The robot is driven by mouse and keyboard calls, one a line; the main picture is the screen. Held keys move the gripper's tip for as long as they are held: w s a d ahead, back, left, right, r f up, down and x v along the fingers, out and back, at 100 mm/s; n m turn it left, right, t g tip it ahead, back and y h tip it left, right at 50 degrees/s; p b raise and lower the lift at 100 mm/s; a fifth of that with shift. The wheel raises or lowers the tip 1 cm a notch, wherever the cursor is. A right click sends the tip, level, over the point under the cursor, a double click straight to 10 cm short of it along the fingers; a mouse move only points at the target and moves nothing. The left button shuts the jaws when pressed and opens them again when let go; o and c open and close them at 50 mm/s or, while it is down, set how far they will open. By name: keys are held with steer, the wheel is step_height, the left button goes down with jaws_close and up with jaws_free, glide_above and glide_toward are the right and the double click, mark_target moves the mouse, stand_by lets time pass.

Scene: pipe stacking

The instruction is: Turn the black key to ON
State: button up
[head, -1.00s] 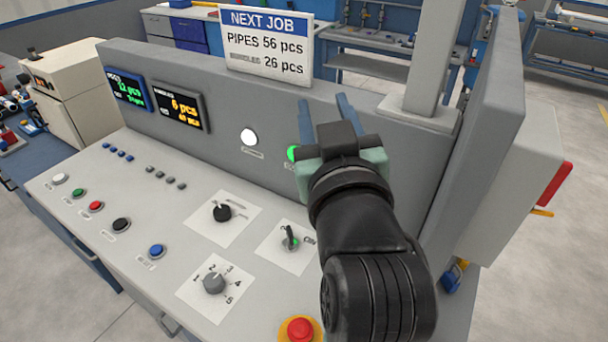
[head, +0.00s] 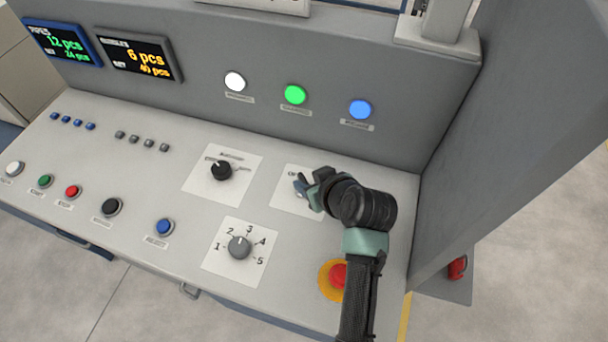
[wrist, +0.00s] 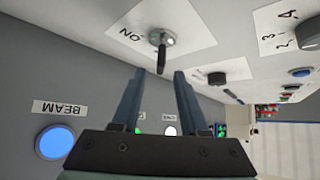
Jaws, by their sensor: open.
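The black key (wrist: 161,60) stands out from a round silver lock on a white plate in the wrist view, with the word ON printed to its left there. My gripper (wrist: 159,75) is open, its two blue fingers apart, with the key's outer end in line with the gap between the fingertips. I cannot tell how deep the key sits in the gap. In the head view my gripper (head: 299,187) is low over the white key plate (head: 286,203) and hides the key.
A black selector knob (head: 221,170) is left of the key plate and a grey numbered dial (head: 239,246) is nearer the front. A red emergency button (head: 340,275) is close to my arm. The upright grey panel carries white, green (head: 295,94) and blue (head: 360,110) lights.

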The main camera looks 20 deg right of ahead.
mark_target(304, 179)
steer(key=shift+x, duration=2.05)
jaws_close()
